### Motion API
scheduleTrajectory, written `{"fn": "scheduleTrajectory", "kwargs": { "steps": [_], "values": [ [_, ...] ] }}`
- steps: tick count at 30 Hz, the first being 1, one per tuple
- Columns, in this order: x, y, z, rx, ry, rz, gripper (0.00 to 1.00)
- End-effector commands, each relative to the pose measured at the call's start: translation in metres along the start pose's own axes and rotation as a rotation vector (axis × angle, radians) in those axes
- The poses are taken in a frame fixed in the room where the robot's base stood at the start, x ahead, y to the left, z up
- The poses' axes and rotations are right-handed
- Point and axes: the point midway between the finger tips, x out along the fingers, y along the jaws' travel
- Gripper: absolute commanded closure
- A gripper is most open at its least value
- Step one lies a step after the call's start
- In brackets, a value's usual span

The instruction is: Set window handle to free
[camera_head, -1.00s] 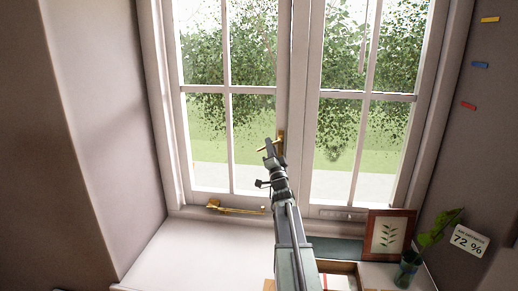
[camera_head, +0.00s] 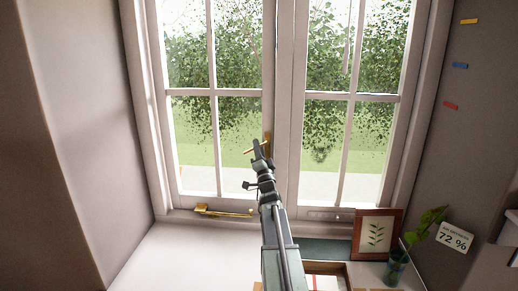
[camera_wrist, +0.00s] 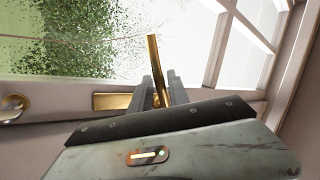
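The window handle is brass. In the head view its lever (camera_head: 252,148) sticks out to the left of my gripper, tilted down to the left, on the middle frame of the window (camera_head: 283,110). In the wrist view the brass lever (camera_wrist: 154,62) passes between the two grey fingers of my gripper (camera_wrist: 162,88). The fingers stand on either side of it, close to it. I cannot tell whether they press on it. In the head view my gripper (camera_head: 260,155) is at the handle and hides part of it.
A brass window stay (camera_head: 222,211) lies along the bottom of the left sash. A framed leaf picture (camera_head: 376,235), a plant in a glass (camera_head: 397,265) and a 72 % display (camera_head: 454,237) stand at the right. The sill's left part (camera_head: 180,255) is clear.

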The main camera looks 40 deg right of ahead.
Motion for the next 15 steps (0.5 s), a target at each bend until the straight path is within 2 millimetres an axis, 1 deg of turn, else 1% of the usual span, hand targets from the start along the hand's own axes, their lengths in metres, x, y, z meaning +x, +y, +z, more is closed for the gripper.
{"fn": "scheduleTrajectory", "kwargs": {
  "steps": [2, 5, 8, 12, 15],
  "values": [
    [-0.002, 0.0, 0.001, 0.0, 0.0, 0.0, 0.79],
    [-0.012, 0.001, 0.001, 0.0, -0.001, 0.0, 0.79],
    [-0.029, 0.002, 0.002, 0.0, 0.0, 0.0, 0.79],
    [-0.059, 0.002, 0.003, 0.0, 0.0, 0.0, 0.79],
    [-0.075, 0.002, 0.002, 0.0, 0.0, 0.0, 0.79]
  ]
}}
